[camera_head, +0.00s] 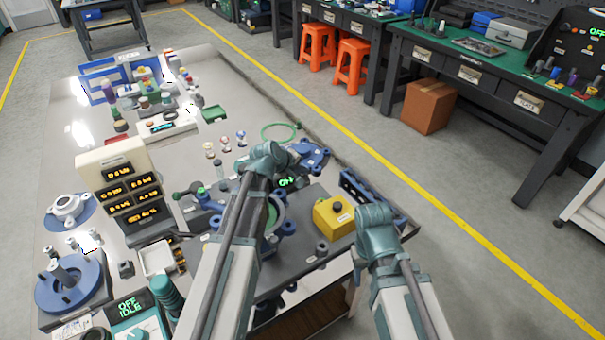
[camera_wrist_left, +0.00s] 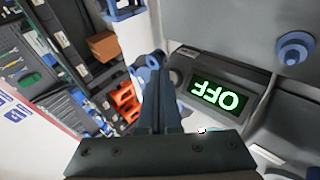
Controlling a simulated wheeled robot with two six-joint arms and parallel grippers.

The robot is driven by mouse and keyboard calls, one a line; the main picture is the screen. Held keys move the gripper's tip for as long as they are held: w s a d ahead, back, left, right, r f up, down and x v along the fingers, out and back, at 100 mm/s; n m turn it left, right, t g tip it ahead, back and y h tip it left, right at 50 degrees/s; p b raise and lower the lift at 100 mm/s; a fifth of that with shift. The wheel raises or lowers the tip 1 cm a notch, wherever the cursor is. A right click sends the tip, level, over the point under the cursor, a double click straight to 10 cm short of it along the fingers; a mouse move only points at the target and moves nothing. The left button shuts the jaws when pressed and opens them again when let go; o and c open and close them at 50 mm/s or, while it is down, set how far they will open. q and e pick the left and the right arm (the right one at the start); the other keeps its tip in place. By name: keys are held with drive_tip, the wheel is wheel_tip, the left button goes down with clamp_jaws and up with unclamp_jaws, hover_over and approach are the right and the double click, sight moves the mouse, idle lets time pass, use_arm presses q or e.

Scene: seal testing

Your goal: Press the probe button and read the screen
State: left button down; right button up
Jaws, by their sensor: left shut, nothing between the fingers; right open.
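A dark screen (camera_wrist_left: 213,96) in the left wrist view shows green letters reading OFF, upside down in that picture. A small green-lit screen (camera_head: 287,182) shows beside my left arm in the head view, its text partly hard to read. A yellow box (camera_head: 333,219) with a dark round button on top (camera_head: 337,206) stands to the right of it. I cannot tell which control is the probe button. My left gripper (camera_wrist_left: 160,75) is shut and empty, with its fingers left of the OFF screen in the wrist view. In the head view my left arm hides its fingers. My right gripper cannot be made out.
A blue round knob (camera_wrist_left: 295,47) sits on a grey panel in the wrist view. An amber multi-readout unit (camera_head: 130,190) and a teal OFF IDLE device (camera_head: 132,312) stand at the left. Orange stools (camera_head: 350,62) and a cardboard box (camera_head: 428,106) are across the aisle.

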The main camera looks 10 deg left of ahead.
use_arm(q)
drive_tip(key=shift+w+a+f, duration=0.2)
drive_tip(key=shift+f, duration=0.05)
idle(0.8)
drive_tip(key=shift+r, duration=0.1)
drive_tip(key=shift+s+d+r+p, duration=0.35)
drive_tip(key=shift+s+d+r, duration=0.05)
drive_tip(key=shift+r, duration=0.1)
idle(0.3)
drive_tip(key=s+d+r+p, duration=0.1)
drive_tip(key=r+p, duration=0.1)
drive_tip(key=s+d+r+p, duration=0.1)
drive_tip(key=shift+s+d+r+p, duration=0.15)
drive_tip(key=shift+d+r+p, duration=0.05)
drive_tip(key=shift+r+p, duration=0.15)
idle(0.5)
